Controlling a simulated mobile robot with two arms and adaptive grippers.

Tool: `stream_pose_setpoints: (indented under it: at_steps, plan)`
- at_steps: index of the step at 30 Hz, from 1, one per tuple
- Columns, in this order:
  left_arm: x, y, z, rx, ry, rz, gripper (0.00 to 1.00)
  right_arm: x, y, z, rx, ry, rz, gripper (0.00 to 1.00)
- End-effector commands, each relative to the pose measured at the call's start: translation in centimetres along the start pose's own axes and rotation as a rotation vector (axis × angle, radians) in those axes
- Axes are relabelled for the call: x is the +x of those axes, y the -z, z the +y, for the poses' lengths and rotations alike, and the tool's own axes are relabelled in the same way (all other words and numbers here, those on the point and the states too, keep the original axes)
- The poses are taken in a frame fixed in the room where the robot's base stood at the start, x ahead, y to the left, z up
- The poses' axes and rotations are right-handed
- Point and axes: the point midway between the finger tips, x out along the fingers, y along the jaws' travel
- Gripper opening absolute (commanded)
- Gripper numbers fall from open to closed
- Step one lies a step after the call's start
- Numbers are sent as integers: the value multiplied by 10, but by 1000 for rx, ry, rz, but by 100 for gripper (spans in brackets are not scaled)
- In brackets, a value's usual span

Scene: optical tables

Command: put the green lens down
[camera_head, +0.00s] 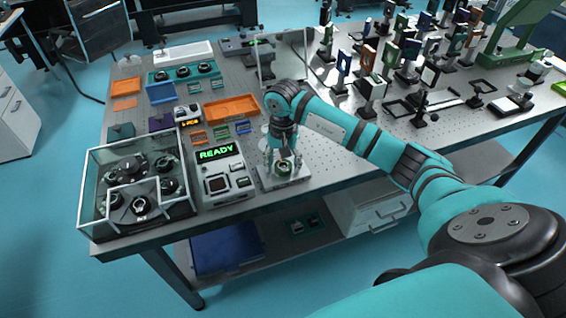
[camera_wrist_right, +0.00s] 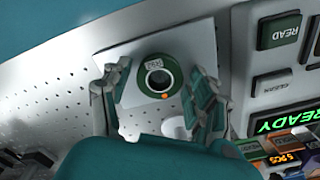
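The green lens (camera_head: 284,168) is a short ring with a dark centre. It sits on a pale square plate (camera_head: 271,184) at the front edge of the table. In the right wrist view the lens (camera_wrist_right: 146,93) shows a white label and an orange dot, and the plate (camera_wrist_right: 122,37) lies under it. My right gripper (camera_head: 284,163) points down over the plate, one finger on each side of the lens. In the wrist view gaps show between the fingers and the ring, so it looks open. My left gripper is in neither view.
Left of the plate stands a device with a green READY display (camera_head: 216,152). Beyond it is a glass-walled case (camera_head: 92,199) with several dark round mounts. An orange tray (camera_head: 231,108) lies behind. Many optics on posts fill the right back. Bare table lies right of the plate.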

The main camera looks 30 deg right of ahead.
Motion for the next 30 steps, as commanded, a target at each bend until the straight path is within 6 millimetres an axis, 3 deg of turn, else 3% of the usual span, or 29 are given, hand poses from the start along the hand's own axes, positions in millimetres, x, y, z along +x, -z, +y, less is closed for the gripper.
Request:
stream_pose_setpoints:
  at_steps: [9,14,24,30]
  plan:
    - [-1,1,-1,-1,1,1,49,-1,0,0,0,0,0,69]
    - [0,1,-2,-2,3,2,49,-12,1,-1,0,3,3,69]
    - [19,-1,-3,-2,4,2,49,-83,1,-1,0,4,5,69]
    - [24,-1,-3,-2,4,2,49,-113,0,0,0,1,2,69]
